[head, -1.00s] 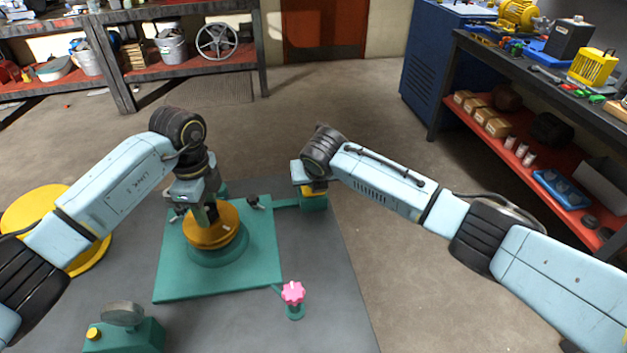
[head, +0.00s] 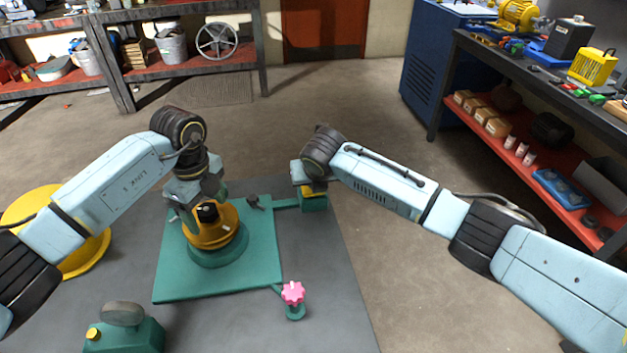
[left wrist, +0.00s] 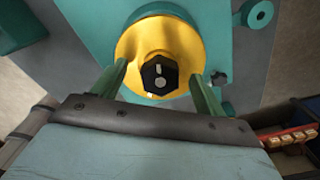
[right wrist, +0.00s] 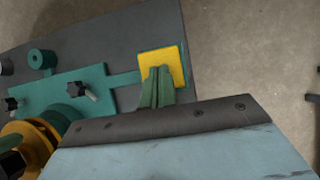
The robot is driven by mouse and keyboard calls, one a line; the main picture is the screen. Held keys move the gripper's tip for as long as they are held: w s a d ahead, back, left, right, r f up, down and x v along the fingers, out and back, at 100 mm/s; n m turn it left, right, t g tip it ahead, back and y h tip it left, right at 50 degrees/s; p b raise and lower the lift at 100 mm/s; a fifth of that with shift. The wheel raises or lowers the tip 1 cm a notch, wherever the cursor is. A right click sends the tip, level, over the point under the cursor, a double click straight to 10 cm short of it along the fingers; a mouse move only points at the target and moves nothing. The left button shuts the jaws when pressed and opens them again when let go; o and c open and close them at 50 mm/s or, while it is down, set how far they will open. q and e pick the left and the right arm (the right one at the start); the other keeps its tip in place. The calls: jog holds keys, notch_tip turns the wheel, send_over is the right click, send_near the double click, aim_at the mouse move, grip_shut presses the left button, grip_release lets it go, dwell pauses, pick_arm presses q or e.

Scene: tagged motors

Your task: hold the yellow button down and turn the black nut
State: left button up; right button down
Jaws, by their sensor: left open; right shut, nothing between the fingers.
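The black nut (head: 207,212) sits on top of the yellow round hub (head: 222,235), which stands on a teal base plate (head: 180,285). In the left wrist view the hexagonal nut (left wrist: 160,76) lies between and just beyond the fingers of my left gripper (left wrist: 160,88). The left gripper is open, with one finger on each side of the nut and apart from it. The yellow button (right wrist: 162,66) is a square pad on a teal block. My right gripper (right wrist: 157,72) is shut and empty, its fingertips over the button and seemingly touching it. In the head view my right wrist mostly hides the button.
A pink knob (head: 293,293) on a teal post stands at the plate's front right. A teal box with a small yellow button (head: 94,333) is at front left. Small black clamp knobs (right wrist: 78,89) sit on the plate. A shelf bench (head: 540,120) stands right.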

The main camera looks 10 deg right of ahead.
pick_arm(q)
jog(key=m, duration=0.5)
jog(key=shift+m, duration=0.4)
jog(key=m, duration=0.5)
jog(key=shift+r, duration=0.15)
jog(key=shift+c, duration=0.2)
